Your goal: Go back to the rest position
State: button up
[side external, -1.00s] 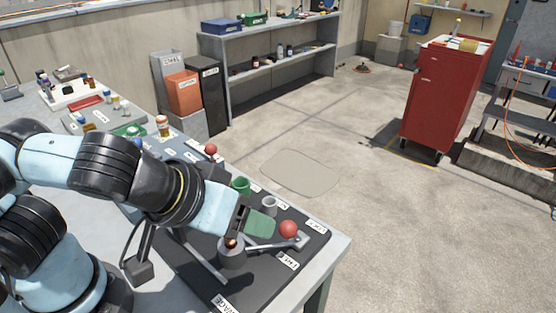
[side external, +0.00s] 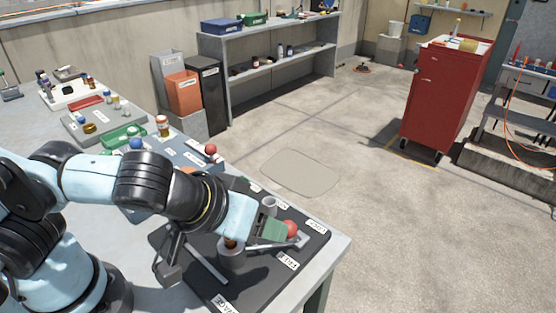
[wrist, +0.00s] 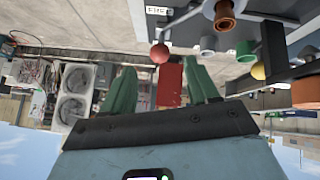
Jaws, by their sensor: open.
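My gripper (side external: 282,232) is over the black board (side external: 205,287) at the bench's near right corner, its green fingers pointing right. In the wrist view my gripper (wrist: 161,66) has its two green fingers spread apart with nothing held between them. A red ball knob (side external: 292,228) sits on a metal lever (side external: 297,243) by the fingers. A finger partly overlaps the knob in the side view, and I cannot tell if they touch. The knob also shows beyond the fingertips in the wrist view (wrist: 159,53).
A grey cup (side external: 269,204) and a dark cylinder (side external: 232,256) stand close to my gripper. Farther along the bench are a second red knob (side external: 210,150), a green tray (side external: 122,137) and small bottles. A red cabinet (side external: 440,100) stands away on open floor.

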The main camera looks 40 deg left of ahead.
send_near(299, 236)
jog(key=shift+s+x, duration=0.2)
jog(key=shift+x, duration=0.9)
jog(key=shift+f, duration=0.2)
jog(key=shift+s+r, duration=0.1)
jog(key=shift+d+v, duration=0.35)
jog(key=shift+v, duration=4.9)
jog(key=shift+a+x, duration=0.2)
jog(key=shift+x, duration=2.8)
jog(key=shift+a+x, duration=0.2)
jog(key=shift+x, duration=2.85)
jog(key=w, duration=0.1)
jog(key=w+r, duration=0.1)
jog(key=w, duration=0.1)
jog(key=shift+w+r, duration=0.2)
jog(key=shift+r, duration=0.2)
jog(key=shift+w+r+g, duration=0.1)
jog(key=shift+w+g, duration=0.85)
jog(key=shift+g, duration=0.55)
jog(key=shift+s, duration=0.1)
